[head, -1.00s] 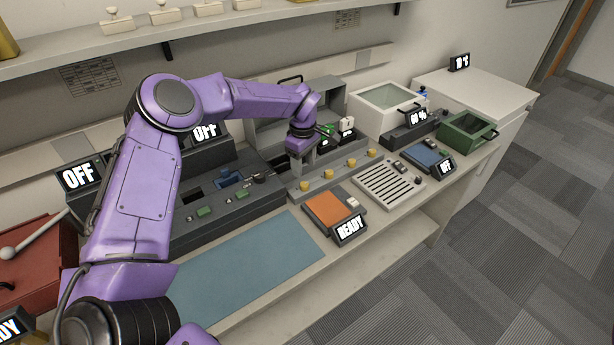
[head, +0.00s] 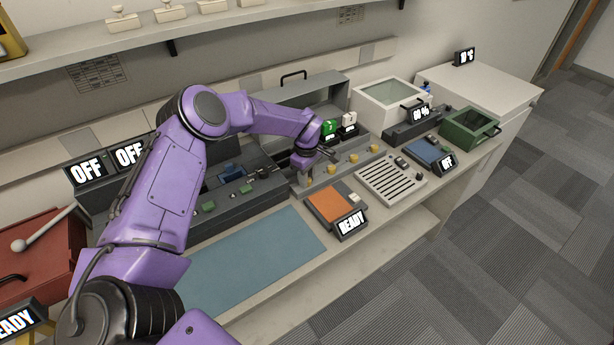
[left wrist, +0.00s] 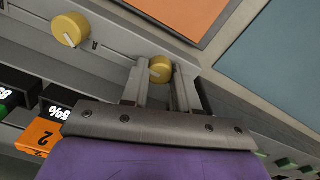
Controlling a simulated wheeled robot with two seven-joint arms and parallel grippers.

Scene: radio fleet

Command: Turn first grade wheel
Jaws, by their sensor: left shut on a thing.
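A row of yellow grade wheels runs along a grey strip on the bench in the head view. My left gripper (head: 308,178) reaches down to the leftmost wheel (head: 309,183) and is shut on it. In the left wrist view the two fingers (left wrist: 160,82) stand on either side of this yellow wheel (left wrist: 160,67), which shows a pale pointer mark and is partly hidden by them. A neighbouring wheel (left wrist: 70,29) with a white pointer is free. It also shows in the head view (head: 331,167). My right gripper is not in view.
Small displays and a green block (head: 329,127) stand behind the row. A slotted grey tray (head: 390,183) is to the right. A dark console (head: 235,210) lies left.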

